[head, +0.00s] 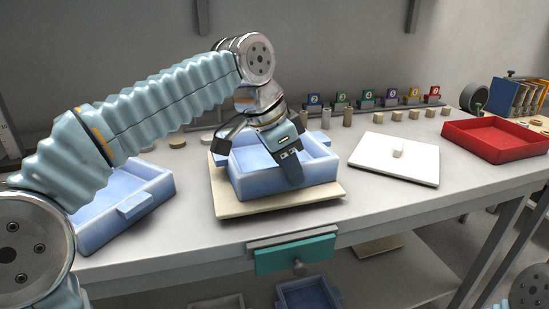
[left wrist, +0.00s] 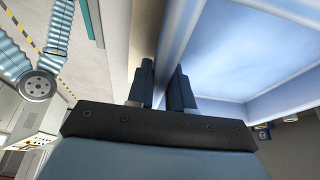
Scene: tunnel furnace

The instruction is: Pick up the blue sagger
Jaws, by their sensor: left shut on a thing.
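A blue sagger (head: 318,172), an open box with low walls and side tabs, is at the middle of the bench over a cream board (head: 240,208). It looks level; I cannot tell whether it rests on the board or is slightly clear of it. My left gripper (head: 290,172) reaches down over it and is shut on its wall. In the left wrist view the two fingers (left wrist: 165,90) stand on either side of the wall, with the sagger's pale blue inside (left wrist: 235,55) to the right. My right gripper is out of view.
Another blue sagger (head: 150,200) lies at the left, partly behind my arm. A white slab (head: 415,168) with a small white piece and a red tray (head: 500,138) are to the right. Small cylinders and numbered tags line the back. A teal drawer front (head: 290,257) is below.

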